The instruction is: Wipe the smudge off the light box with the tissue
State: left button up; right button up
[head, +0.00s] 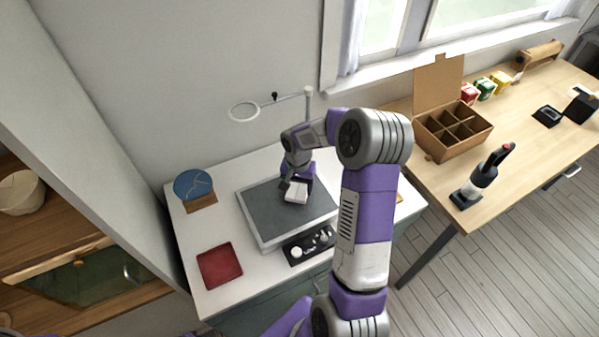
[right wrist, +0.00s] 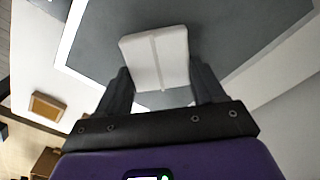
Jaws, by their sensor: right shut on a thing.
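The light box (head: 262,222) is a flat grey panel in a pale frame on the white table; it also fills much of the right wrist view (right wrist: 235,35). My right gripper (head: 297,184) is over the far right part of the panel, pointing down. It is shut on the tissue (head: 296,194), a small white folded pad, which also shows between the dark fingers in the right wrist view (right wrist: 155,55). The tissue is at or just above the panel; I cannot tell if it touches. I make out no smudge on the visible panel. My left gripper is not in view.
A control box with knobs (head: 309,246) stands at the panel's front. A red cloth or tray (head: 219,266) lies front left, a blue disc on a wooden stand (head: 193,186) back left. A magnifier on an arm (head: 244,110) rises behind. The wooden desk (head: 530,125) is at right.

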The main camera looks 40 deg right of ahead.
jog(key=shift+a+r+p, duration=0.1)
jog(key=shift+r+p, duration=1.7)
jog(key=shift+r, duration=1.05)
